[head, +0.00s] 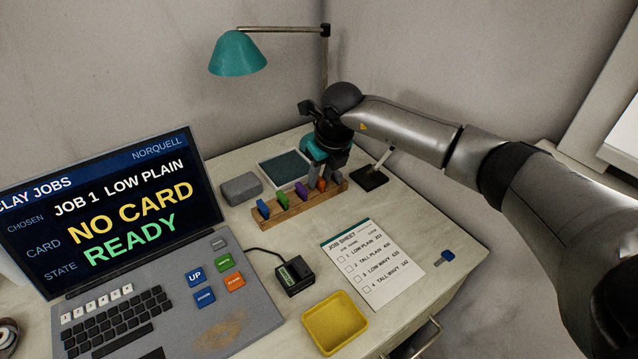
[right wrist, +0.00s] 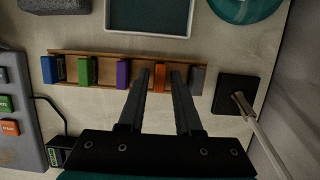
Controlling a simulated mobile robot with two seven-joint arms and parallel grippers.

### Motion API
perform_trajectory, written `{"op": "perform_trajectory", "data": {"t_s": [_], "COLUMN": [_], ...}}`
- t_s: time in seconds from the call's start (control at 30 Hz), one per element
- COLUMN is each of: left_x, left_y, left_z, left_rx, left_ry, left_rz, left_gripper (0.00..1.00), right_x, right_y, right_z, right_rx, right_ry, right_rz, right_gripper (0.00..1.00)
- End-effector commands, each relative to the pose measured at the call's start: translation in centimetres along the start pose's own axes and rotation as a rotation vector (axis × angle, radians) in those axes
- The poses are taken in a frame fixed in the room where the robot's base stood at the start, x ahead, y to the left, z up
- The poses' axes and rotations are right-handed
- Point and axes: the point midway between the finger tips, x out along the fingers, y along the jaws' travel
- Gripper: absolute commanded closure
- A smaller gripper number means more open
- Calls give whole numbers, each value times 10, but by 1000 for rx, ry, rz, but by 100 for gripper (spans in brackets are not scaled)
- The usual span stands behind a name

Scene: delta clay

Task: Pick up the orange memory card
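The orange memory card (head: 321,185) stands in a wooden rack (head: 293,212), in a row with a blue (head: 262,208), a green (head: 282,200), a purple (head: 301,190) and a grey card. In the right wrist view the orange card (right wrist: 160,77) shows between the two fingers of my right gripper (right wrist: 161,76), with a gap on each side. The right gripper is open and points down over the rack. In the head view it (head: 323,174) partly hides the orange and grey cards. The grey card (right wrist: 196,80) is just right of the right finger. My left gripper is not in view.
A tray with a dark pad (head: 284,169) and a grey block (head: 241,188) stand behind the rack. A dark square base with a stick (head: 371,178) is to its right. A job sheet (head: 372,263), card reader (head: 295,276), yellow tray (head: 335,322) and laptop-like console (head: 150,315) are nearer.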

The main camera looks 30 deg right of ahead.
Motion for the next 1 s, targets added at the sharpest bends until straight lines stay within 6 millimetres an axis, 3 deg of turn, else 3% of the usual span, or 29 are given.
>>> {"op": "perform_trajectory", "data": {"t_s": [0.03, 0.27, 1.0], "left_x": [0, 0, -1], "left_y": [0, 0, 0], "left_z": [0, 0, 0], "left_rx": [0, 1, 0], "left_ry": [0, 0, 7], "left_rz": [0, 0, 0], "left_gripper": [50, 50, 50], "right_x": [0, 0, -6], "right_y": [0, 0, 0], "right_z": [0, 0, 2], "right_rx": [0, 0, 1], "right_ry": [0, 0, -2], "right_rz": [0, 0, 0], "right_gripper": [74, 99, 100]}}
